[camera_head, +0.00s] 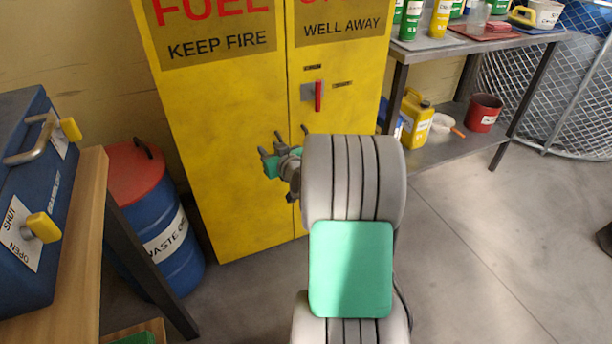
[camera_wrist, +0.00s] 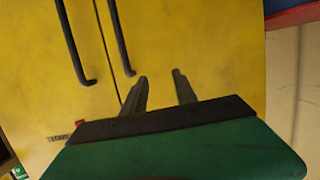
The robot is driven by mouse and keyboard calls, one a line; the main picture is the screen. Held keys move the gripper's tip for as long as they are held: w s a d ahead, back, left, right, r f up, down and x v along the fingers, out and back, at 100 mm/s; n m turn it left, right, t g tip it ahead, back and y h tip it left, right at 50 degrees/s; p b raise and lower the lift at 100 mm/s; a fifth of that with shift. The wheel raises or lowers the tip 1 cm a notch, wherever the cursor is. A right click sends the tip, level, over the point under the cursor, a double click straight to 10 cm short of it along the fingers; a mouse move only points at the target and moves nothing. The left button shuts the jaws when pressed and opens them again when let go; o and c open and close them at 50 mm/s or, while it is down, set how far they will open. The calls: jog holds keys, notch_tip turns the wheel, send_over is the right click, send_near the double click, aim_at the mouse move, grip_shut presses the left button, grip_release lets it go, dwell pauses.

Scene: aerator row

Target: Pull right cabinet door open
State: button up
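The yellow cabinet (camera_head: 220,130) has two doors with a vertical seam between them. The right door (camera_head: 345,60) looks closed and carries a red lever (camera_head: 318,95) on a grey plate. In the wrist view, two dark bar handles stand side by side; the picture looks turned over, so the right door's handle (camera_wrist: 72,42) is at left and the left door's handle (camera_wrist: 121,40) is nearer my fingers. My gripper (camera_head: 270,154) is in front of the doors near the seam, partly hidden by my arm. In the wrist view, my gripper (camera_wrist: 161,84) is open with nothing between its fingers.
A blue drum with a red lid (camera_head: 160,220) stands left of the cabinet. A workbench with a blue box (camera_head: 40,190) is at far left. A metal shelf table (camera_head: 480,42) with containers stands right of the cabinet.

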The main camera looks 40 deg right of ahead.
jog(key=s+d+f+m+t+h+b, duration=0.1)
jog(key=s+d+f+m+h+b, duration=0.1)
jog(key=d+f+h, duration=0.3)
jog(key=s+d+f+m+t+b, duration=0.1)
jog(key=s+d+f+b, duration=0.15)
jog(key=d, duration=0.45)
jog(key=x, duration=0.7)
jog(key=shift+w+d+r+g, duration=0.15)
jog(key=shift+d+r+g, duration=0.15)
jog(key=shift+r, duration=0.1)
jog(key=shift+c, duration=0.5)
grip_shut()
